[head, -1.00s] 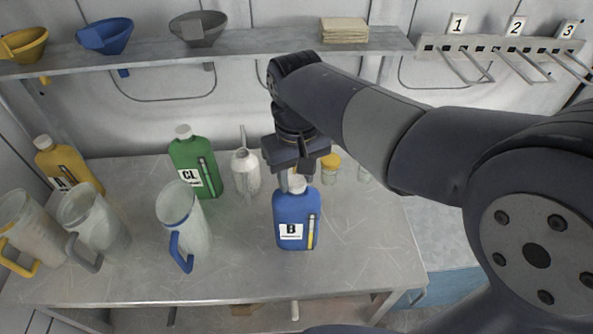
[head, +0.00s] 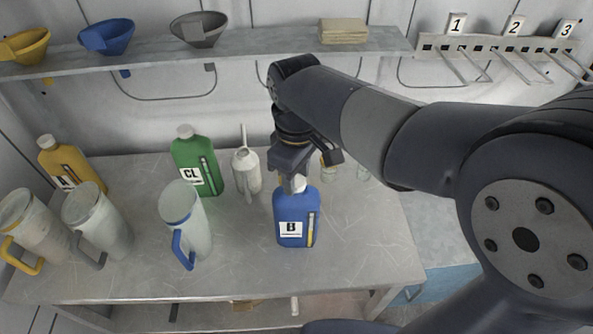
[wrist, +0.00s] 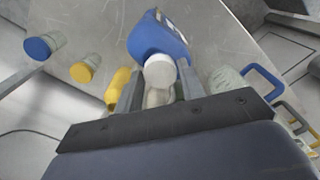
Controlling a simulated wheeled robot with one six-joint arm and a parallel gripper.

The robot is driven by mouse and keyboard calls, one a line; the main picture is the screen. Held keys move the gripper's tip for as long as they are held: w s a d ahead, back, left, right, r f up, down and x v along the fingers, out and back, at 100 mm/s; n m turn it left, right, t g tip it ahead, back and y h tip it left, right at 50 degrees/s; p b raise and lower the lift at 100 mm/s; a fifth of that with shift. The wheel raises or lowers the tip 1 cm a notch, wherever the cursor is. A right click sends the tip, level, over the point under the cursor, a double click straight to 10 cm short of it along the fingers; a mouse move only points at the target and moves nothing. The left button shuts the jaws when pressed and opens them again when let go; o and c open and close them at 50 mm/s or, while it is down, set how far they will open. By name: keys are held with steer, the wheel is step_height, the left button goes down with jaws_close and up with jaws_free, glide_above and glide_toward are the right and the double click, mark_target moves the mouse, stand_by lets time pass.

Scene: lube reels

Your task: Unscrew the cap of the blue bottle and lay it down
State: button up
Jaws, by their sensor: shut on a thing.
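The blue bottle (head: 296,216), labelled B, stands upright on the metal table (head: 345,265). Its white cap (wrist: 160,71) shows in the wrist view between the two fingers. My gripper (head: 297,183) points down over the bottle's top and is shut on the cap; in the wrist view my gripper (wrist: 162,86) has one finger on each side of it. In the head view the fingers partly hide the cap. The cap sits at the bottle's neck; I cannot tell how loose it is.
A green bottle (head: 193,163), a white oil can (head: 247,171) and a blue-handled jug (head: 184,222) stand left of the blue bottle. A yellow bottle (head: 68,165) and two more jugs are further left. The table's front right is clear. A shelf (head: 250,45) with funnels runs behind.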

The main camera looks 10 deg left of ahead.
steer(key=shift+d+f, duration=0.1)
steer(key=shift+f, duration=0.05)
steer(key=n+p, duration=0.1)
steer(key=n, duration=0.4)
steer(key=shift+s+f, duration=0.1)
stand_by(0.3)
steer(key=n, duration=0.3)
steer(key=shift+n+p, duration=0.35)
steer(key=shift+n, duration=0.95)
steer(key=shift+n, duration=0.8)
steer(key=n, duration=0.3)
steer(key=shift+p, duration=0.4)
steer(key=shift+c, duration=0.3)
